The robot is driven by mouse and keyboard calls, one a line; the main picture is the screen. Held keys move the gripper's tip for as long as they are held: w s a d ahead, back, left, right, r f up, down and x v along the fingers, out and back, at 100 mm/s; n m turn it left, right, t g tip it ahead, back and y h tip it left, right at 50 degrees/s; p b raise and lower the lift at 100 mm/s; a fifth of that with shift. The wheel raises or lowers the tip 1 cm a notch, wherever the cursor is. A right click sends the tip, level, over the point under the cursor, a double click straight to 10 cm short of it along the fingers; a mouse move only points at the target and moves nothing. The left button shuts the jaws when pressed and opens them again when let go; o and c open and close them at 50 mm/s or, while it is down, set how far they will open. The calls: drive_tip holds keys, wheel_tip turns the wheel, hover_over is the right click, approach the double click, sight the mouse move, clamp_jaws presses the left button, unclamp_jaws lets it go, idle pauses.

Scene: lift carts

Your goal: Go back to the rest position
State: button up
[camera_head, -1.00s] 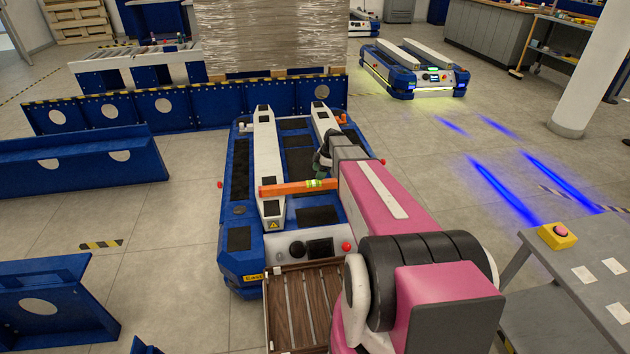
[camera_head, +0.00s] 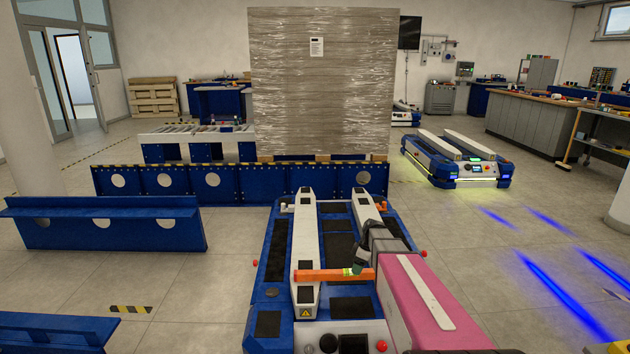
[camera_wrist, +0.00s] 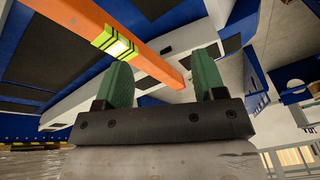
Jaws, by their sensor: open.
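An orange spirit level (camera_head: 325,275) with a yellow-green vial section lies crosswise at the near end of the lift cart (camera_head: 265,295), over its left white beam (camera_head: 307,240). Its right end reaches toward my pink and grey arm. My gripper (camera_head: 358,262) is small and dark in the head view, close behind the vial section. In the wrist view my gripper (camera_wrist: 163,78) has two green fingers spread apart with nothing between them. The level (camera_wrist: 145,60) passes beyond the fingertips there, apart from the pads as far as I can tell.
A tall wrapped pallet load (camera_head: 322,90) stands behind a blue barrier (camera_head: 230,182). A second lift cart (camera_head: 455,160) is at the right back. A blue rack (camera_head: 105,225) stands at left. Open floor lies at right. A yellow box (camera_head: 619,348) shows at the bottom right corner.

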drive_tip(key=s+a+r+m+h, duration=0.1)
drive_tip(key=s+r+m, duration=0.1)
drive_tip(key=s+m, duration=0.4)
drive_tip(key=s+r+m+h, duration=0.2)
drive_tip(key=s+m, duration=0.5)
drive_tip(key=s, duration=0.7)
drive_tip(key=shift+s+a+r, duration=0.35)
drive_tip(key=shift+s+r, duration=0.05)
drive_tip(key=shift+r, duration=0.1)
